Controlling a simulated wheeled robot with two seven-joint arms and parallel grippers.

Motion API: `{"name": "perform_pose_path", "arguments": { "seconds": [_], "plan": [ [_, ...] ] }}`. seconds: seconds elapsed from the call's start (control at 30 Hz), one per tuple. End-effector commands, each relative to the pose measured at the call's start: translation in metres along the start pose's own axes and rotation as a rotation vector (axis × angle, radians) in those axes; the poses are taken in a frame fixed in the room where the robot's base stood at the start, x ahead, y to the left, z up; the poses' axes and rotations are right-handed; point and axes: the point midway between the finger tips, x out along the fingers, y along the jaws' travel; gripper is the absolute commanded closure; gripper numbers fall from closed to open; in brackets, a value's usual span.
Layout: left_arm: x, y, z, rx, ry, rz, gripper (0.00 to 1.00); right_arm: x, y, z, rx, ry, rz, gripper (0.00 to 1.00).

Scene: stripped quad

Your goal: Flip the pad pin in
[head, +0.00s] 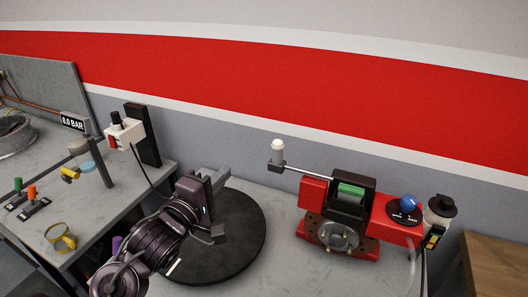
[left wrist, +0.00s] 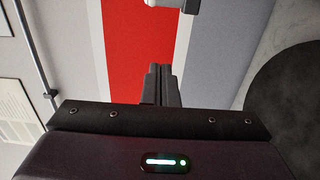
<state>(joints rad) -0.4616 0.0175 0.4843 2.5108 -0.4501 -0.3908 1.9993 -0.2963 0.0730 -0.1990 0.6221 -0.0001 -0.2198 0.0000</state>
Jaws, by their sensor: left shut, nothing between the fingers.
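The red caliper-like unit (head: 315,208) stands on the bench at the right. A thin metal rod (head: 308,173) sticks out from it to the left. It ends in a grey block with an upright white knob (head: 277,150); I take this to be the pad pin. The white knob shows at the top edge in the left wrist view (left wrist: 162,3), beyond my fingers and cut off by the frame. My left gripper (head: 218,180) is shut and empty, left of the knob and apart from it. Its fingers show pressed together in the wrist view (left wrist: 160,85). My right gripper is not in view.
A black round turntable (head: 245,255) lies below my left gripper. The red unit carries a green roll (head: 350,190) and a blue knob (head: 408,202). A bottle (head: 439,213) stands at its right. The left bench holds a yellow mug (head: 60,238) and a white-and-black device (head: 124,130).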

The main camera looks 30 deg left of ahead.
Motion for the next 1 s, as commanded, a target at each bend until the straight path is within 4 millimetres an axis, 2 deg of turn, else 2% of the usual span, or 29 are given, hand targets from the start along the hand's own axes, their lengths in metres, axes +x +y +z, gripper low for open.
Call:
{"name": "perform_pose_path", "arguments": {
  "seconds": [0.27,0.43,0.57,0.9,1.0],
  "plan": [
    [0.001,0.000,0.000,0.000,0.000,-0.001,1.00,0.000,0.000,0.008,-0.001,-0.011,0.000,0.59],
    [0.011,0.000,0.000,-0.001,0.000,0.000,1.00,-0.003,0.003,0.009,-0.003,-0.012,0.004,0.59],
    [0.033,0.003,0.000,-0.001,-0.001,0.001,1.00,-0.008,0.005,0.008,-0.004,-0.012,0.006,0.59],
    [0.105,0.003,0.000,0.002,0.000,-0.002,1.00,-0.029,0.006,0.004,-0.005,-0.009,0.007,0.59],
    [0.105,0.002,0.019,-0.002,-0.002,-0.004,1.00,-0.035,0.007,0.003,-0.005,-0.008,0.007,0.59]
  ]
}}
